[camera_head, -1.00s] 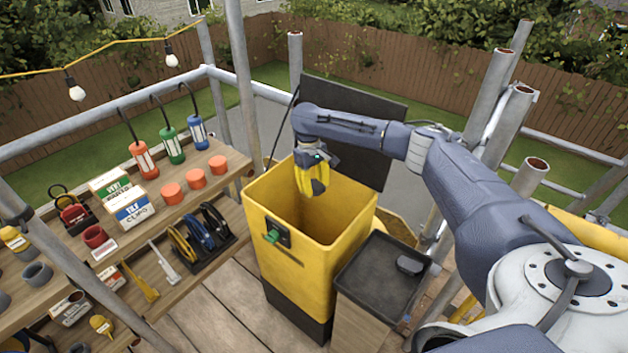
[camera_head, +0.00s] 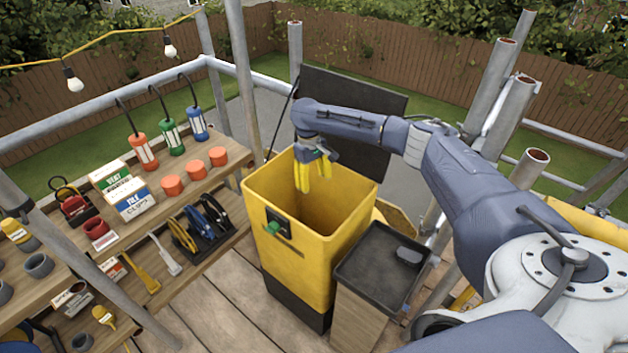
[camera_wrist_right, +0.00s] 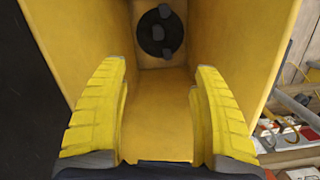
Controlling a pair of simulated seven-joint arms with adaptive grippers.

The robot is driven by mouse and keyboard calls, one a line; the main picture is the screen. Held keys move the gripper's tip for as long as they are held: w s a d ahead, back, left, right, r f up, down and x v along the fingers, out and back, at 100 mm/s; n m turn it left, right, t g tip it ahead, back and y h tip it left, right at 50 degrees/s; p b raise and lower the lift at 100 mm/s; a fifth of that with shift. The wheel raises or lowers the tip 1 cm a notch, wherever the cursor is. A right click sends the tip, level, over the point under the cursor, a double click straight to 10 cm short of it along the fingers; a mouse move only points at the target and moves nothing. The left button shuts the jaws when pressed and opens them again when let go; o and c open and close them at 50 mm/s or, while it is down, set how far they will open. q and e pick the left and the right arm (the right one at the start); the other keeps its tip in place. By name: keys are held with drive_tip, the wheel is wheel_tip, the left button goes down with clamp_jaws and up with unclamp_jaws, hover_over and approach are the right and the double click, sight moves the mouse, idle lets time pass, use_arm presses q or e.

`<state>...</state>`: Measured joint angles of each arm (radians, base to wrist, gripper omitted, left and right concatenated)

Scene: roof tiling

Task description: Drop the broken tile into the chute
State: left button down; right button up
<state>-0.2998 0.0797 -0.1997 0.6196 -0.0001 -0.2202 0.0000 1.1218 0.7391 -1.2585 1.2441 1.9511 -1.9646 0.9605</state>
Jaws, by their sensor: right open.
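The chute is a tall yellow open-topped bin (camera_head: 346,254) with a dark base and a green knob on its front. My right gripper (camera_head: 313,178) hangs over its mouth. Its yellow fingers are apart with nothing between them, as the right wrist view also shows (camera_wrist_right: 158,120). I cannot tell whether these are the broken tile. My left gripper is out of view.
A black tray (camera_head: 365,283) with a small dark object (camera_head: 409,256) stands right of the chute. A raised black panel (camera_head: 372,105) stands behind it. Wooden shelves (camera_head: 190,171) with lamps, boxes and tools are at the left. Scaffold poles (camera_head: 494,85) rise at the right.

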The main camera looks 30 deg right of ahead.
wheel_tip(320, 180, up, 12)
drive_tip(key=w, duration=0.1)
drive_tip(key=shift+w, duration=0.35)
drive_tip(key=shift+a+f, duration=0.1)
drive_tip(key=shift+a, duration=0.1)
idle(0.4)
